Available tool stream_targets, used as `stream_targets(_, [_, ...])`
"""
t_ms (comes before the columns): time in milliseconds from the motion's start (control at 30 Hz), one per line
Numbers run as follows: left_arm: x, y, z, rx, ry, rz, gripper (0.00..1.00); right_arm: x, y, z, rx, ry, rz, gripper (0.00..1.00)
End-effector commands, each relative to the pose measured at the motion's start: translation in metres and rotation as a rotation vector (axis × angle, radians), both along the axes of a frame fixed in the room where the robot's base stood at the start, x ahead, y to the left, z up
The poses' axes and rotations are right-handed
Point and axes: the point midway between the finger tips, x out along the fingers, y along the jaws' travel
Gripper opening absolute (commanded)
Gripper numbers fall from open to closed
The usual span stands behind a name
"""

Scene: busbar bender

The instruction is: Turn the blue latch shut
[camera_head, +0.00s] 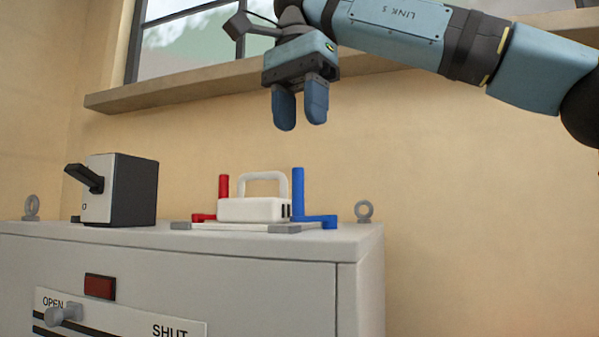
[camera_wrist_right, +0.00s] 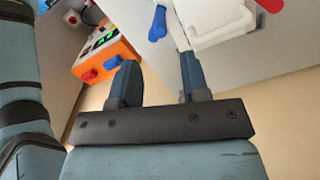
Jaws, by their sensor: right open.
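The blue latch (camera_head: 298,195) stands on top of the grey cabinet, at the right of a white block with a handle (camera_head: 255,208). It has an upright post and a low foot pointing right, away from the block. In the right wrist view the blue latch (camera_wrist_right: 157,24) is at the top, beyond the fingers. A red latch (camera_head: 223,190) stands at the block's left. My right gripper (camera_head: 300,112) is open and empty, pointing down, above the blue latch and clear of it. My left gripper is in neither view.
The grey cabinet (camera_head: 361,285) carries a black lever switch box (camera_head: 134,190) at left and metal eye rings near its ends. A window sill (camera_head: 180,87) runs behind my right arm. An orange box with knobs (camera_wrist_right: 108,52) shows in the wrist view. Space between gripper and latch is free.

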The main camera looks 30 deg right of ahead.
Motion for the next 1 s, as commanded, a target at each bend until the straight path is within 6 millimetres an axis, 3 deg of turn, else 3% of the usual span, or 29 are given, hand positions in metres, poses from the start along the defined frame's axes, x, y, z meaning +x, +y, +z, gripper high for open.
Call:
stream_targets(300, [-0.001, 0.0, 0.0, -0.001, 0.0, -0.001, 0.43, 0.001, 0.0, -0.052, 0.001, 0.006, 0.004, 0.42])
stream_targets(500, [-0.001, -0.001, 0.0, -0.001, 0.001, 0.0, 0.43, 0.001, 0.0, -0.074, -0.001, 0.004, 0.002, 0.42])
stream_targets(967, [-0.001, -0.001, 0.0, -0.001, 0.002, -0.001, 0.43, 0.0, 0.0, -0.082, 0.0, 0.001, 0.0, 0.42])
stream_targets(1000, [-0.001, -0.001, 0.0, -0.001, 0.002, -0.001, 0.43, 0.0, 0.0, -0.082, 0.0, 0.001, 0.0, 0.35])
